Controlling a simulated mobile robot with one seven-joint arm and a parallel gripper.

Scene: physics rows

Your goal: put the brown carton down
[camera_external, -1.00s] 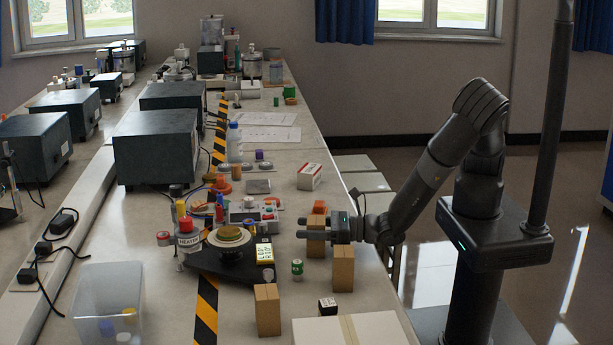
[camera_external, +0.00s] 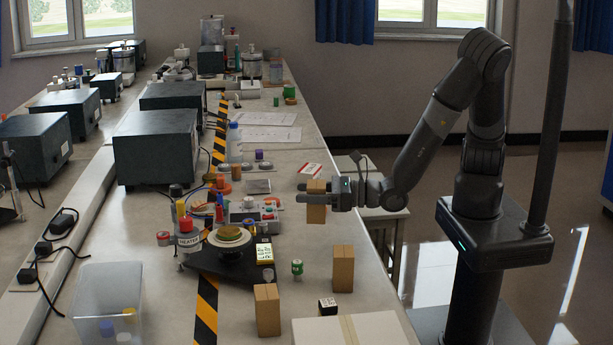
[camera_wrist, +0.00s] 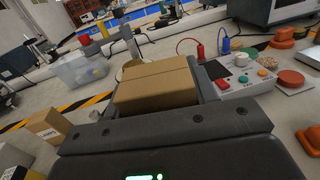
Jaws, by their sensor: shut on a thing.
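My gripper (camera_external: 318,196) is shut on a brown carton (camera_external: 316,210) and holds it upright above the right part of the bench. In the wrist view the brown carton (camera_wrist: 156,85) sits between the two dark fingers, its top face toward the camera. Two similar brown cartons stand on the bench nearer the camera, one on the right (camera_external: 343,270) and one farther left (camera_external: 267,310). The bench top (camera_external: 300,236) shows below the held carton.
A heater with a round plate (camera_external: 230,238) and a control box with buttons (camera_external: 255,212) stand left of my gripper. A green-and-white small can (camera_external: 297,267), a small black box (camera_external: 328,306) and a large white box (camera_external: 350,330) lie nearer. A red-and-white box (camera_external: 312,170) is behind.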

